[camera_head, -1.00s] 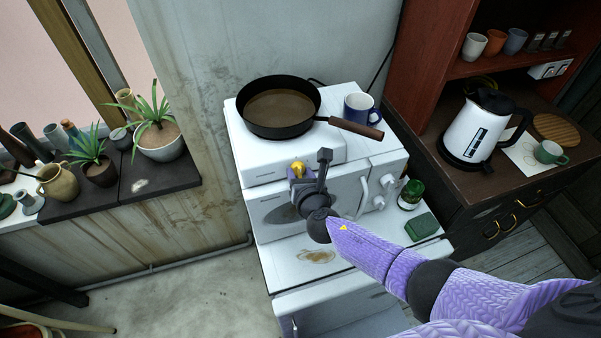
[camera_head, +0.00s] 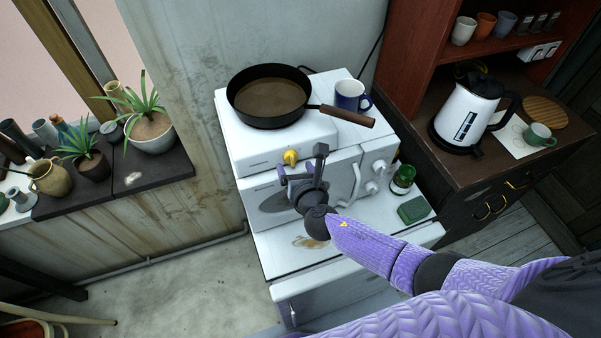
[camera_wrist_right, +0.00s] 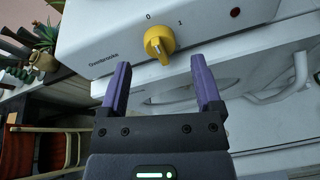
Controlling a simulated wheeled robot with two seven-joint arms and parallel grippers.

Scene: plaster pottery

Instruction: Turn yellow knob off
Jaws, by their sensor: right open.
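The yellow knob (camera_head: 290,157) is on the front of the white hot plate (camera_head: 262,155). In the right wrist view the knob (camera_wrist_right: 159,42) sits below the marks "0" and "1". Its exact setting is hard to tell. My right gripper (camera_head: 300,172) is open and empty, just in front of and below the knob. In the right wrist view its two purple fingers (camera_wrist_right: 160,64) point at the knob, one on each side of its line, with the tips short of it. My left gripper is not in view.
A dark pan (camera_head: 268,98) stands on the hot plate, its handle sticking out right. A blue mug (camera_head: 351,95) stands behind the handle. A white oven (camera_head: 335,170) is underneath. A green jar (camera_head: 402,180) and a green sponge (camera_head: 412,210) lie to the right.

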